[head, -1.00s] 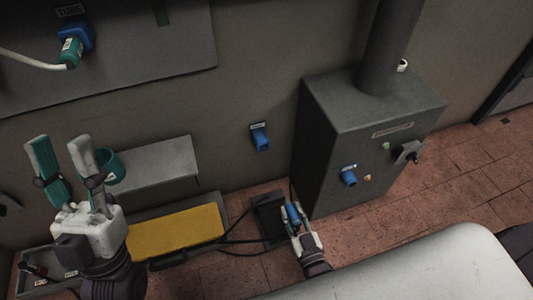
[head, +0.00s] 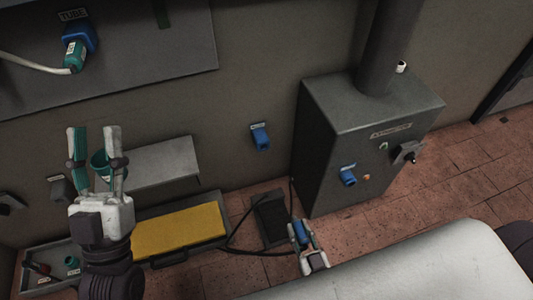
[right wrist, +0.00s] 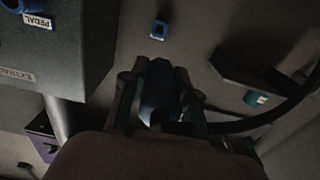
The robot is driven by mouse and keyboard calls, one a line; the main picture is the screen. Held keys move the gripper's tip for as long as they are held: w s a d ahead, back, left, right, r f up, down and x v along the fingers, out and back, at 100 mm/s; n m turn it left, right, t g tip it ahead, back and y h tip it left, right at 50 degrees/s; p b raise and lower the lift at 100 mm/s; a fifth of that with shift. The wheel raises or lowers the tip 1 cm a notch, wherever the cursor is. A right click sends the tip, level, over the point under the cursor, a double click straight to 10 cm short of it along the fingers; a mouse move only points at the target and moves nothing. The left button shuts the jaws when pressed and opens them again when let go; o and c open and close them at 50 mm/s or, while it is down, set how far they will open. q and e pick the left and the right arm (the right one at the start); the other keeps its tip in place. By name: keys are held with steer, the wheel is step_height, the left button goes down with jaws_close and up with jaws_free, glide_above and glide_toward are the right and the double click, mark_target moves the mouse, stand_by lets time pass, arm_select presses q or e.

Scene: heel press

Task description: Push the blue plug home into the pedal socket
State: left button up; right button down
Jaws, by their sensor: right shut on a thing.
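A blue plug (head: 299,233) is held in my right gripper (head: 301,234), low in front of the grey cabinet and above the floor. In the right wrist view the dark blue plug (right wrist: 159,90) lies between the fingers of my right gripper (right wrist: 160,82). The blue pedal socket (head: 348,176) is on the cabinet's front, up and right of the plug and apart from it. The right wrist view shows part of this socket (right wrist: 20,5) beside a PEDAL label. My left gripper (head: 94,143) is raised at the left with its fingers apart.
The grey cabinet (head: 335,115) has a dark lever (head: 408,152). A black pedal (head: 272,218) with a cable lies on the floor. Another blue socket (head: 260,138) is on the wall. A yellow-topped box (head: 178,231) and grey shelf (head: 160,163) stand left. A teal cup (head: 104,163) is behind my left gripper.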

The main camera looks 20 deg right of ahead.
arm_select(q)
steer(key=shift+w+f+g+y, duration=0.4)
steer(key=shift+w+f, duration=0.1)
steer(key=shift+f, duration=0.05)
arm_select(e)
steer(key=shift+s, duration=0.95)
steer(key=shift+d, duration=0.15)
